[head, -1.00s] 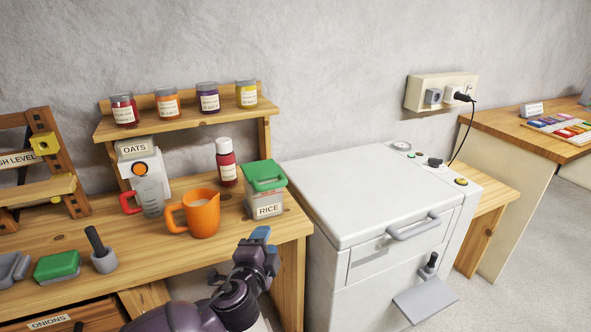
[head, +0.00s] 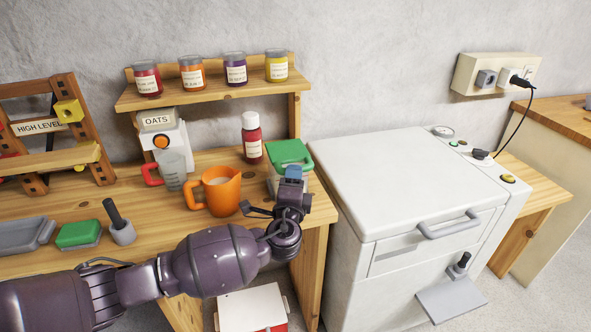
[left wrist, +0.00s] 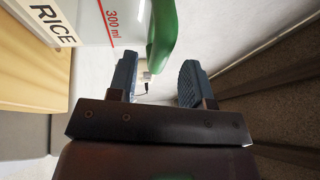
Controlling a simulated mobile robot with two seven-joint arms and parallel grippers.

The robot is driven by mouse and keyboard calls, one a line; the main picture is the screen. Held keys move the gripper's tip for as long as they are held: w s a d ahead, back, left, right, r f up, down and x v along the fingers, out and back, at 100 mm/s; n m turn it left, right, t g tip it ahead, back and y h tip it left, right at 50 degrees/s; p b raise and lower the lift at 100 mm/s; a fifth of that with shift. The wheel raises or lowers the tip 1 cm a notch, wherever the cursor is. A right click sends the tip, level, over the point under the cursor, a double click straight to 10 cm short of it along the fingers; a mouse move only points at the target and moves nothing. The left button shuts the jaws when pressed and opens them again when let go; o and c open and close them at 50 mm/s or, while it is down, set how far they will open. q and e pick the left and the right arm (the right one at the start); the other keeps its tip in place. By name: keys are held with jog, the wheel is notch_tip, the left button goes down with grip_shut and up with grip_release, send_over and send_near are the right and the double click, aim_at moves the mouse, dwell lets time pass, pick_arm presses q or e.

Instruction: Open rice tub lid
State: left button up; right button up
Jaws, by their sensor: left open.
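The rice tub (left wrist: 85,24) is a clear container with a RICE label and a red 300 ml mark. It stands at the bench's right end. Its green lid (head: 290,153) sits on top and looks shut. My left gripper (head: 293,174) is in front of the tub and hides most of its front in the head view. In the left wrist view my left gripper (left wrist: 157,82) is open, with blue fingers apart. The lid's green edge (left wrist: 164,38) shows just beyond the gap between them; I cannot tell whether they touch. My right gripper is not in view.
An orange jug (head: 222,192), a measuring jug (head: 174,172) and a red bottle (head: 252,140) stand left of the tub. A white chest appliance (head: 405,185) is close on the right. The jar shelf (head: 205,93) is behind. A white box (head: 250,306) is below the bench.

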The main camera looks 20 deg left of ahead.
aim_at(290, 156)
pick_arm(q)
jog(key=shift+x, duration=1.85)
grip_shut()
